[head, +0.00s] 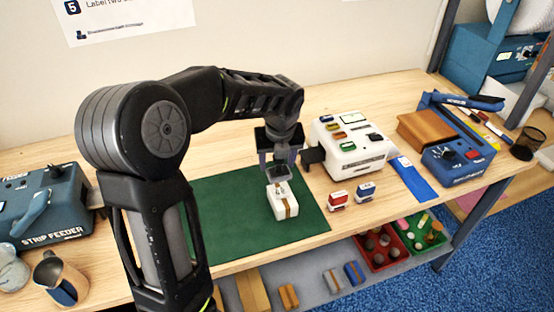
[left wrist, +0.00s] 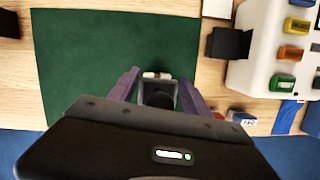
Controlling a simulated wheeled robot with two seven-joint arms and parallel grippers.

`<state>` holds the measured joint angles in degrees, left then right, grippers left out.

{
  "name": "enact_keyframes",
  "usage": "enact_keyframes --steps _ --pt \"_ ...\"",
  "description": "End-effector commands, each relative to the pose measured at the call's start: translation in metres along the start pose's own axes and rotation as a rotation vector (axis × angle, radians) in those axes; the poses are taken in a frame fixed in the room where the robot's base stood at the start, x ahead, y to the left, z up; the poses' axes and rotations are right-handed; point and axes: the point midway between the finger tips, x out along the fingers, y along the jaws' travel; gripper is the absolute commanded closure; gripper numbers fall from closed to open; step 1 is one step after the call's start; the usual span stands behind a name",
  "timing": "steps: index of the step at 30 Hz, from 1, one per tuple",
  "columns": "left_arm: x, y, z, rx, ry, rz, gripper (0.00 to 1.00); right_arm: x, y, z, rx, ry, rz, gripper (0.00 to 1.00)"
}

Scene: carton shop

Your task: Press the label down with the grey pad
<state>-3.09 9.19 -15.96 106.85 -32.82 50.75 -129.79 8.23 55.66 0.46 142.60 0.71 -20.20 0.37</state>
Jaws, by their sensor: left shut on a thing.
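My left gripper (head: 280,168) is over the green mat (head: 225,220), shut on the grey pad (head: 281,187). The pad shows in the left wrist view as a grey square rim around a dark knob, between the two fingers (left wrist: 158,95). A small white carton (head: 284,206) with a brown strip down its front stands on the mat directly under the pad. The pad appears at the carton's top; I cannot tell whether they touch. The carton's edge shows beyond the pad in the left wrist view (left wrist: 152,75). I cannot make out the label. My right gripper is out of view.
A white machine with coloured keys (head: 350,145) stands right of the mat. A red stamp (head: 338,200) and a blue stamp (head: 365,192) stand before it. A strip feeder (head: 45,205) and metal jug (head: 60,278) are at left. The mat around the carton is clear.

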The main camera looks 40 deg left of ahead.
Motion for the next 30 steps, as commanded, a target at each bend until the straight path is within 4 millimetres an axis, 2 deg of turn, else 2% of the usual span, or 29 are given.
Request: enact_keyframes --steps 1,6,12,30 --pt "0.008 0.000 -0.003 0.001 0.000 0.000 0.81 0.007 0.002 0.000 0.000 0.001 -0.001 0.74" --pt "0.025 0.000 -0.007 0.001 0.000 0.000 0.81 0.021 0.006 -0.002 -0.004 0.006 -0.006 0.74" --pt "0.038 0.000 -0.011 0.000 0.001 0.001 0.81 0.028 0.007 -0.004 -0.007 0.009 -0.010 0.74" --pt "0.042 0.000 -0.011 0.000 0.000 0.000 0.81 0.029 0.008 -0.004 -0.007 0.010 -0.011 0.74"
